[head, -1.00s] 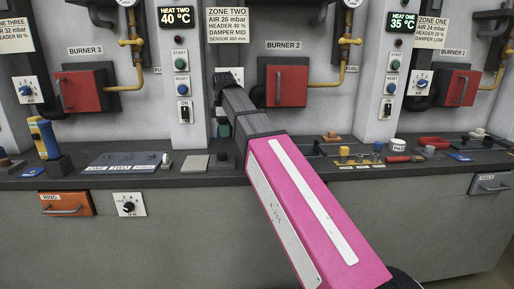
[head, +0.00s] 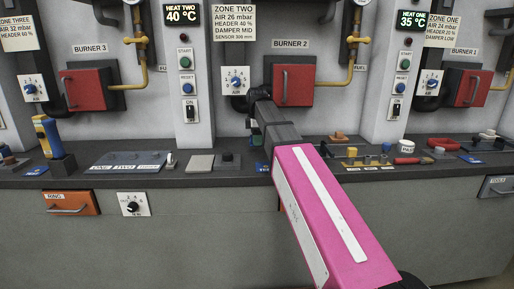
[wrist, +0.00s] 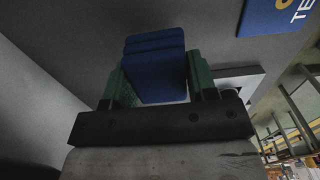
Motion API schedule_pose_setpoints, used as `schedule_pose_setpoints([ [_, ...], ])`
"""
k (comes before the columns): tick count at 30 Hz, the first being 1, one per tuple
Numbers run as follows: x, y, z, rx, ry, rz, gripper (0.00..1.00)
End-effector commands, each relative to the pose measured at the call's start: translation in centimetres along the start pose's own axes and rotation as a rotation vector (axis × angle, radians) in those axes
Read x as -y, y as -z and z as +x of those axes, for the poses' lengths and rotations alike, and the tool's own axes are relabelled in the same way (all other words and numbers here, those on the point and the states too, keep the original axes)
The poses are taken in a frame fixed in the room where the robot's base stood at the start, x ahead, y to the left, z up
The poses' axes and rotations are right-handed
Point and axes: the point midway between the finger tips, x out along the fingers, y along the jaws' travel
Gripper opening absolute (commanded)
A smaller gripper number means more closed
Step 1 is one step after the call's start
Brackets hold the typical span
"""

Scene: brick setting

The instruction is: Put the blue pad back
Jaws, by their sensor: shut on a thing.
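The blue pad (wrist: 155,75) shows in the wrist view as a small ridged blue block. My gripper (wrist: 154,62) is shut on it, with a green finger on each side. In the head view my pink and grey arm reaches toward the wall below BURNER 2. I cannot make out the held pad in the head view.
The dark counter (head: 110,178) carries a grey plate (head: 199,163), a blue-and-yellow handheld device (head: 48,137) and several small items at right. The red BURNER 2 door (head: 293,80) and AIR knob (head: 235,81) are close to my arm. A blue sign (wrist: 278,15) shows in the wrist view.

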Motion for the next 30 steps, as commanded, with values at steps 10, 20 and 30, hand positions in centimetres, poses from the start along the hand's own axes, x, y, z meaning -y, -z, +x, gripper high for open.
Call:
schedule_pose_setpoints([
  [10,0.1,0.0,3.7,0.000,0.001,0.000,0.30],
  [20,0.1,0.1,3.9,0.000,0.000,0.000,0.30],
  [30,0.1,0.1,4.0,0.000,0.000,0.000,0.78],
])
